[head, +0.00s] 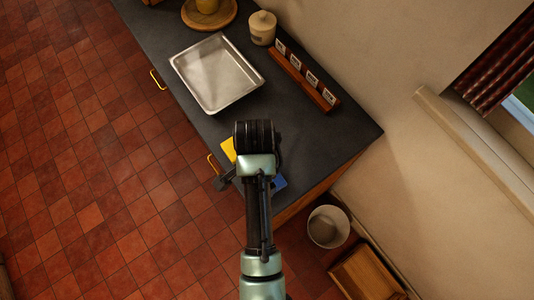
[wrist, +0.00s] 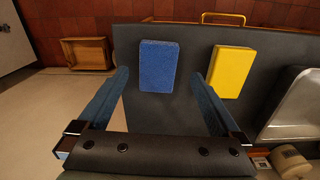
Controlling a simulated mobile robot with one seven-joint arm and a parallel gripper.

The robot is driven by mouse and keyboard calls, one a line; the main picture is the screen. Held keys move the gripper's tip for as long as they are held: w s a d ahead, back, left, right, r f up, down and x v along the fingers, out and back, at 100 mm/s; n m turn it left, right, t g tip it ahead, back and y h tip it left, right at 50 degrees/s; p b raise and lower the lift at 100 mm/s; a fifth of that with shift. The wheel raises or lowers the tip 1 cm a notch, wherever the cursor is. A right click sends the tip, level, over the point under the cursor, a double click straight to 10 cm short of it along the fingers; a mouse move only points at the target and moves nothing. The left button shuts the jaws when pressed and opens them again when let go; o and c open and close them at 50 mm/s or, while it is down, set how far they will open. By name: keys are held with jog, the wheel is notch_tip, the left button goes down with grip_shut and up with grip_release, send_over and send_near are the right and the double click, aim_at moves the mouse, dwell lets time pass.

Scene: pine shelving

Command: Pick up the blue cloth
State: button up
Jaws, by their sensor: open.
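The blue cloth (wrist: 158,66) is a flat, thick rectangle on the dark countertop, near its end. In the wrist view it lies ahead of my gripper (wrist: 162,92), between the lines of the two fingers and apart from both. In the head view only a blue corner (head: 280,182) shows, the rest hidden by my arm.
A yellow block (wrist: 230,71) lies right of the blue cloth, near the right finger. A metal tray (head: 216,73), a lidded jar (head: 262,28) and a wooden rack with labels (head: 304,76) stand farther along the counter (head: 345,125). A bin (head: 328,226) stands on the floor.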

notch_tip(320, 180, down, 2)
jog(key=shift+f, duration=0.2)
jog(key=shift+d+f+p, duration=0.2)
jog(key=shift+f+p, duration=0.35)
jog(key=shift+f, duration=2)
jog(key=c, duration=1.2)
jog(key=shift+o, duration=0.2)
notch_tip(320, 180, up, 10)
jog(key=shift+b, duration=0.3)
